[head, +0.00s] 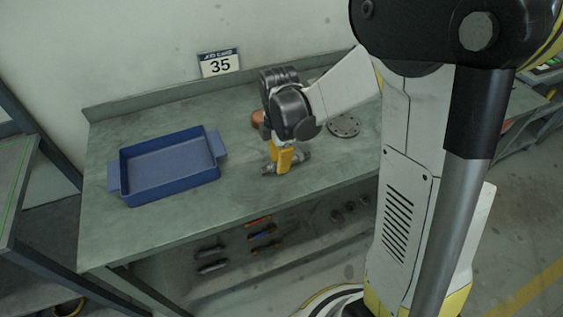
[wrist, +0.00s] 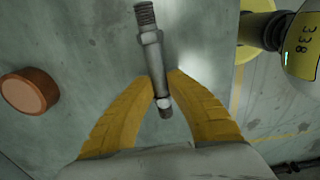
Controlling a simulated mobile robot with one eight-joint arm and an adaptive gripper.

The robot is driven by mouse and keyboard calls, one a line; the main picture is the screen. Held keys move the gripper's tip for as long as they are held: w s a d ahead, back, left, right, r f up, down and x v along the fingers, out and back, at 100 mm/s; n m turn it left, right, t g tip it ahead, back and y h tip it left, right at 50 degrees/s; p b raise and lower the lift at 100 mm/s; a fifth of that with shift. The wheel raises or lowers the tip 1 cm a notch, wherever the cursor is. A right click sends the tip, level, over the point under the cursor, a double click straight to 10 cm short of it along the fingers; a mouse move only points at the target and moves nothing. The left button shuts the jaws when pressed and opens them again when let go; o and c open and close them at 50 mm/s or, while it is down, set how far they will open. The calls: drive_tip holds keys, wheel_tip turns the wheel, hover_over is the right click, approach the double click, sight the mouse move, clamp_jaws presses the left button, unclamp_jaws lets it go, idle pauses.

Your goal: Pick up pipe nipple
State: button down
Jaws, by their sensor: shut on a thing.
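The pipe nipple (wrist: 155,62) is a slim grey metal piece with a threaded end, a collar and a hex-like part lower down. In the wrist view it runs from the top centre down between the two yellow fingers of my gripper (wrist: 163,92). The fingers are shut on it near its lower part. In the head view my gripper (head: 282,160) points down at the workbench, and the grey nipple (head: 303,156) shows at its fingertips, partly hidden by them. It is at or just above the bench top; I cannot tell if it touches.
A blue tray (head: 213,145) with side handles stands empty on the left of the workbench (head: 235,193). A copper-brown round piece (wrist: 29,92) lies left of my gripper in the wrist view. A grey flange disc (head: 344,125) lies to the right. Bench between tray and gripper is clear.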

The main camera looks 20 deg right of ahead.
wheel_tip(320, 180, up, 4)
drive_tip(key=shift+r+p, duration=0.1)
drive_tip(key=shift+p, duration=0.95)
drive_tip(key=s+d+r+p, duration=0.4)
drive_tip(key=s+d+r, duration=0.15)
drive_tip(key=s, duration=0.35)
drive_tip(key=w+a+r+m+t+y+p, duration=0.1)
drive_tip(key=w+a+r+m+t+y, duration=0.15)
drive_tip(key=w, duration=0.65)
drive_tip(key=w+a+r+m+t+y+p, duration=0.1)
drive_tip(key=w+a+r+t+y, duration=0.2)
drive_tip(key=w, duration=0.7)
drive_tip(key=w+a+r+m+t+y+p, duration=0.25)
drive_tip(key=w+t, duration=0.25)
drive_tip(key=w, duration=0.4)
wheel_tip(320, 180, down, 7)
drive_tip(key=b, duration=0.4)
drive_tip(key=shift+r+n, duration=0.15)
drive_tip(key=shift+n, duration=0.25)
drive_tip(key=shift+d+f+b, duration=0.1)
drive_tip(key=shift+f+b, duration=0.55)
drive_tip(key=shift+b, duration=0.05)
wheel_tip(320, 180, up, 7)
drive_tip(key=p, duration=0.3)
drive_tip(key=shift+y+p, duration=0.3)
drive_tip(key=shift+p, duration=0.1)
